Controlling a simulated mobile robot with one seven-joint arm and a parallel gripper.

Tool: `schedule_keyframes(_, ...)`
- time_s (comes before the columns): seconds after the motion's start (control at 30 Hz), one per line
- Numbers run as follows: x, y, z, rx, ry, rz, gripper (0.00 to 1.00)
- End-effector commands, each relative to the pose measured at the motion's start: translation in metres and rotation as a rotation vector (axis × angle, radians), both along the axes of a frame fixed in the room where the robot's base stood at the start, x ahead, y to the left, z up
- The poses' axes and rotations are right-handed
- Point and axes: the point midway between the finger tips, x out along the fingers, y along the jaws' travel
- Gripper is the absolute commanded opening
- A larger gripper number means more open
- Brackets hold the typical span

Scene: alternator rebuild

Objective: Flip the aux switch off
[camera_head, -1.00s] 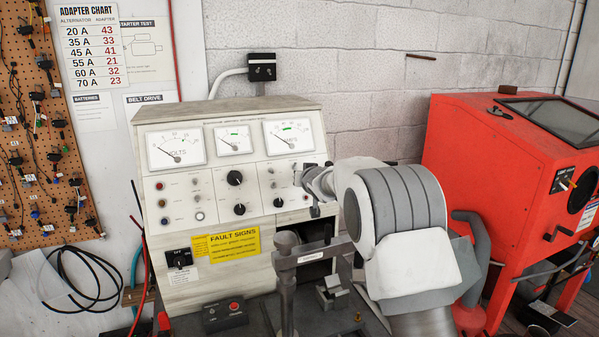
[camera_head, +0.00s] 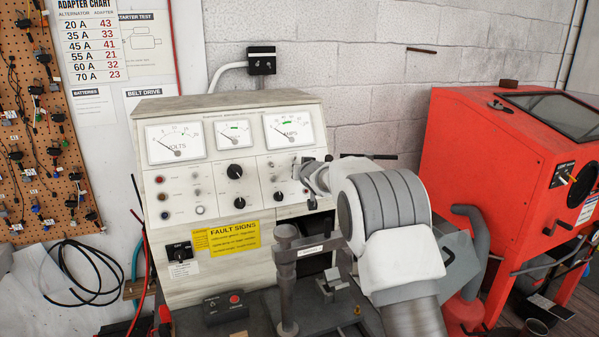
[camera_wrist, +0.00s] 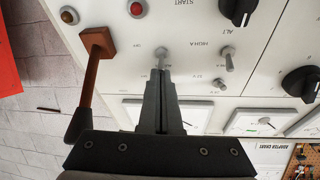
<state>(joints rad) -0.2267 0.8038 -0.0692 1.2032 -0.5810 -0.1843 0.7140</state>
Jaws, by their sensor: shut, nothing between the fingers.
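My gripper (camera_wrist: 161,73) is shut and empty, its dark fingers pointing at the white panel in the wrist view. A small metal toggle switch (camera_wrist: 161,55) stands right at the fingertips; I cannot tell whether they touch it. Two more toggles, an upper one (camera_wrist: 228,57) and a lower one (camera_wrist: 219,83), stand to its right. The labels are upside down and too small to tell surely which toggle is aux. In the head view my gripper (camera_head: 304,172) is at the right part of the tester panel (camera_head: 220,188), below the amps gauge (camera_head: 289,130). The arm hides part of that area.
A lever with a brown arm and black grip (camera_wrist: 80,122) sticks out left of my fingers in the wrist view. A grey clamp post (camera_head: 286,275) stands below; a red cabinet (camera_head: 480,150) is at right.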

Motion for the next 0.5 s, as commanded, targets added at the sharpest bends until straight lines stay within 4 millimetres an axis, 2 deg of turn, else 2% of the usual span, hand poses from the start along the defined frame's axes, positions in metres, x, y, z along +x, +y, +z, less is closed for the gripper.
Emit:
schedule_keyframes(0.03,-0.0005,0.0004,-0.0051,0.003,-0.009,0.001,0.00)
schedule_keyframes(0.5,-0.0017,-0.0008,-0.0040,0.020,-0.049,0.000,0.00)
